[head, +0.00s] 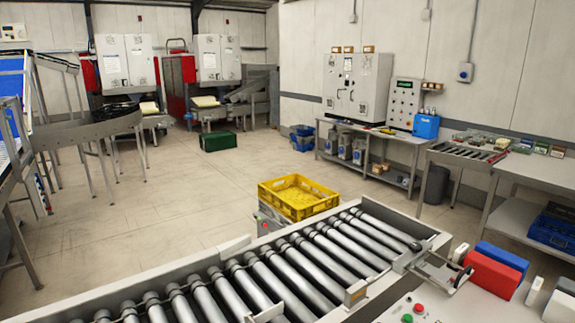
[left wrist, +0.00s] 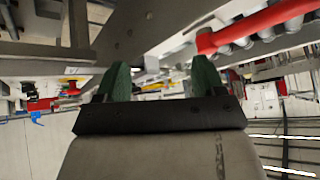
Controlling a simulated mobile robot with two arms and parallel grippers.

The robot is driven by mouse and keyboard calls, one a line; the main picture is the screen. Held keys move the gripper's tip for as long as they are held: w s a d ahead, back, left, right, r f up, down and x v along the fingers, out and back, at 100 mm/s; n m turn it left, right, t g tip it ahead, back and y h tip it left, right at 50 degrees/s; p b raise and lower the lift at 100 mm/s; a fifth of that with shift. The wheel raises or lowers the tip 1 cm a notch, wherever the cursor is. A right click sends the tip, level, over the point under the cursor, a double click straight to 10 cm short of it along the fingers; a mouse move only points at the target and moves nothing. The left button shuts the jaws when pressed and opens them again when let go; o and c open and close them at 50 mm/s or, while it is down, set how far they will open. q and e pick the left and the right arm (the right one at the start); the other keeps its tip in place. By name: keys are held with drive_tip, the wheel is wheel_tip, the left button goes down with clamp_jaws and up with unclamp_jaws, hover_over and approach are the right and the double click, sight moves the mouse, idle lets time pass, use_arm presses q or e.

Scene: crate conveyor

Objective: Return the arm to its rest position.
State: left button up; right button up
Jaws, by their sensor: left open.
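My left gripper (left wrist: 162,82) shows in the left wrist view with two green fingertips set well apart. It is open, and nothing is between the fingers. A grey metal beam lies close beyond the fingertips, and I cannot tell the exact gap. Neither arm shows in the head view, and my right gripper is in no frame.
A roller conveyor (head: 190,267) crosses the front of the head view, with a yellow crate (head: 299,214) just behind it. Red and blue blocks stand at its right end. A red bar (left wrist: 262,24) is near the gripper. Open floor lies behind the conveyor.

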use_arm(q)
drive_tip(key=s+f+g, duration=0.3)
drive_tip(key=s, duration=0.3)
drive_tip(key=s+f+g+b, duration=0.25)
drive_tip(key=f+b, duration=0.75)
drive_tip(key=f, duration=2.9)
drive_tip(key=s+a+f+b, duration=0.1)
drive_tip(key=s+f+b, duration=0.2)
drive_tip(key=s+f, duration=0.5)
drive_tip(key=s+a+f+g+b, duration=0.1)
drive_tip(key=s+f+b, duration=0.3)
drive_tip(key=s+f, duration=0.4)
wheel_tip(320, 180, down, 5)
drive_tip(key=shift+a+f+m, duration=0.1)
drive_tip(key=shift+a+m, duration=0.2)
drive_tip(key=shift+a, duration=0.35)
